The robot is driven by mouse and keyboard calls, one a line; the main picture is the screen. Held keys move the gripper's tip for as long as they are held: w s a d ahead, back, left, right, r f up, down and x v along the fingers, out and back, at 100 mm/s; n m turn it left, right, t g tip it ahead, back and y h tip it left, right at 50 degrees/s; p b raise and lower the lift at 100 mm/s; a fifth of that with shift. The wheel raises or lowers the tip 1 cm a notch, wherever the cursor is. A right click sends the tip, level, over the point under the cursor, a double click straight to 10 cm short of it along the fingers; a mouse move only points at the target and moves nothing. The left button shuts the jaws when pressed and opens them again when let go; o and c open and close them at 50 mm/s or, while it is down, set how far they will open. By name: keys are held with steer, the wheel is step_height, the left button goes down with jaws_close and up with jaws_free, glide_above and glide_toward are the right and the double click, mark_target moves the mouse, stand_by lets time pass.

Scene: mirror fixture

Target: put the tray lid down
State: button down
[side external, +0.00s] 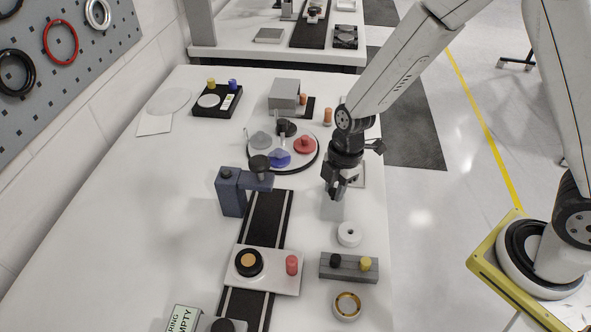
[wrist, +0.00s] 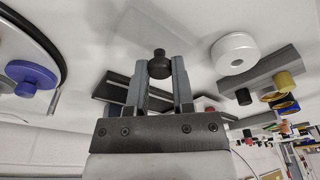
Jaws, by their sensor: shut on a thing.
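My gripper (side external: 336,183) points down over the right side of the white table. In the wrist view, its two fingers (wrist: 159,72) are shut on a black knob (wrist: 159,64). A pale grey flat plate, which looks like the tray lid (wrist: 142,30), shows behind the knob; it also shows just below my gripper in the side view (side external: 332,209). I cannot tell whether the lid touches the table. A small framed tray (side external: 360,175) is partly hidden behind my gripper.
A white ring (side external: 349,234) and a grey block (side external: 348,268) with black and yellow knobs stand in front of my gripper. A round tray (side external: 268,156) with coloured knobbed pieces and a dark blue stand (side external: 231,193) are to the left. The table's left part is mostly clear.

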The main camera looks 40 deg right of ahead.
steer(key=shift+f, duration=0.15)
steer(key=shift+c, duration=2.4)
jaws_free()
steer(key=shift+r, duration=0.2)
step_height(320, 180, up, 12)
steer(key=d, duration=0.1)
steer(key=shift+d, duration=0.4)
steer(key=shift+f, duration=0.1)
steer(key=s+d+f+m+t+h, duration=0.1)
steer(key=s+d+m, duration=0.6)
steer(key=m, duration=1.1)
steer(key=shift+s+d+f+t+h, duration=0.3)
steer(key=shift+d+f+t, duration=0.4)
steer(key=shift+d+t, duration=0.1)
